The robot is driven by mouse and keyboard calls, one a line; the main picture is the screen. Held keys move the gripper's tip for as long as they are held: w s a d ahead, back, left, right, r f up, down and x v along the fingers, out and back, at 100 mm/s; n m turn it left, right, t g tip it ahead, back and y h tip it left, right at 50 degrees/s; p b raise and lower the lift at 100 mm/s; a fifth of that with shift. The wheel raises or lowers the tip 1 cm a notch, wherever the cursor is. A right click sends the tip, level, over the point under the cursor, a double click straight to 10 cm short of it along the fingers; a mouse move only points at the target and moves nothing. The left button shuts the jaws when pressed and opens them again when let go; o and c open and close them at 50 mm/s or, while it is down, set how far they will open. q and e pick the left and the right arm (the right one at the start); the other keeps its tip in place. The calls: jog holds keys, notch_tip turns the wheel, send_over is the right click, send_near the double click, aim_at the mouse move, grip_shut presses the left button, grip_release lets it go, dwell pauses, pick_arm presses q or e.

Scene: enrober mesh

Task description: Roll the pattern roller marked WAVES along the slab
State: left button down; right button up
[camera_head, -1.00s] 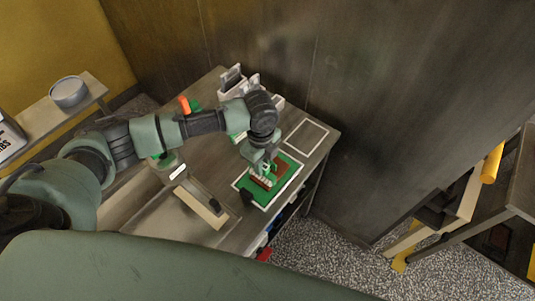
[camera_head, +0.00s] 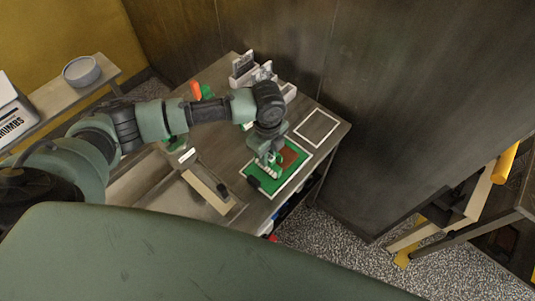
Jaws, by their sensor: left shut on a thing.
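My left gripper (camera_head: 267,160) points down over the green mat (camera_head: 301,149) at the table's front right. It is shut on a small pale, ridged roller (camera_head: 271,174), mostly hidden beneath the fingers. Any marking on it is too small to read. The brown slab (camera_head: 290,156) lies on the mat, just right of the roller. The roller is at the slab's left end; I cannot tell whether it touches the slab. My right gripper is not in view.
A dark block (camera_head: 253,181) sits at the mat's left edge. A white-outlined square (camera_head: 317,128) behind the mat is empty. White holders (camera_head: 243,68) with grey cards stand at the back. A pale strip (camera_head: 205,190) lies left of the mat. A wall rises behind the table.

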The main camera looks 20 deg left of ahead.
pick_arm(q)
jog(key=shift+f, duration=0.4)
dwell(0.4)
jog(key=shift+w+d+b, duration=0.15)
jog(key=shift+w+d, duration=0.45)
jog(key=shift+w, duration=1)
jog(key=shift+w+d+b, duration=0.15)
jog(key=shift+w+d, duration=0.45)
jog(key=shift+w, duration=1.05)
jog(key=shift+w+d+b, duration=0.15)
jog(key=shift+w+d, duration=0.45)
jog(key=shift+w, duration=1)
dwell(2.0)
